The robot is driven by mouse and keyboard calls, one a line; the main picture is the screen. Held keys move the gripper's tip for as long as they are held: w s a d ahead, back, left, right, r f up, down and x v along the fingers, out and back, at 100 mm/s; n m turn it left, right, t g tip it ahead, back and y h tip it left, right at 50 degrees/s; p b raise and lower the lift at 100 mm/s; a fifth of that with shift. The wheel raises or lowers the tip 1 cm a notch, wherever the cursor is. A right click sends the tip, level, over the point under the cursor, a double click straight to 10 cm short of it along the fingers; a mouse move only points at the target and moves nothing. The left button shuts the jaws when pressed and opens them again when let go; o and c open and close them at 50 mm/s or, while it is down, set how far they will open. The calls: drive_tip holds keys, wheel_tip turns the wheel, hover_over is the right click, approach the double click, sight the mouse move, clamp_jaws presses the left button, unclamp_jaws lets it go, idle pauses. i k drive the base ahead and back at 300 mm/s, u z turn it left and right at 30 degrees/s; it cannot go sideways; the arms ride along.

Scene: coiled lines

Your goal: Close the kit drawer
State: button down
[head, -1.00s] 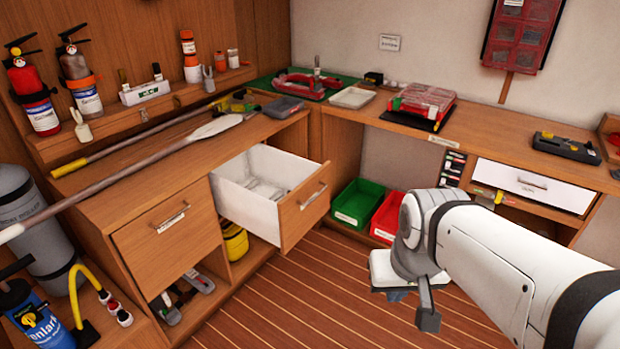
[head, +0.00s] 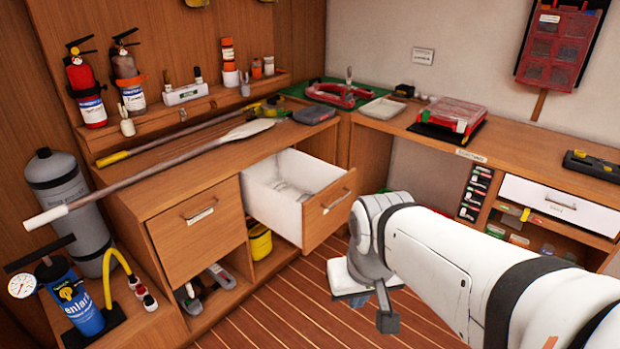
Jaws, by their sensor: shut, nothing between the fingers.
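The drawer that stands open, which I take as the kit drawer (head: 329,208), is in the left wooden cabinet. It has a wooden front with a bar handle and label, and white inner walls. It is pulled well out, with pale, indistinct contents. My gripper (head: 360,300) is at the end of my white arm, low and to the right of the drawer front in the picture. It looks apart from the drawer. It is shut and empty; its fingertips are mostly hidden.
A shut wooden drawer (head: 197,232) is left of the open one. A long paddle (head: 160,172) lies on the counter above. A white-fronted drawer (head: 558,205) sits under the right bench. A yellow case (head: 259,243) stands on the shelf below. Striped floor is free in front.

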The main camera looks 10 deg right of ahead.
sight(307, 223)
drive_tip(key=z, duration=0.05)
drive_tip(key=i, duration=1.5)
drive_tip(key=u, duration=0.05)
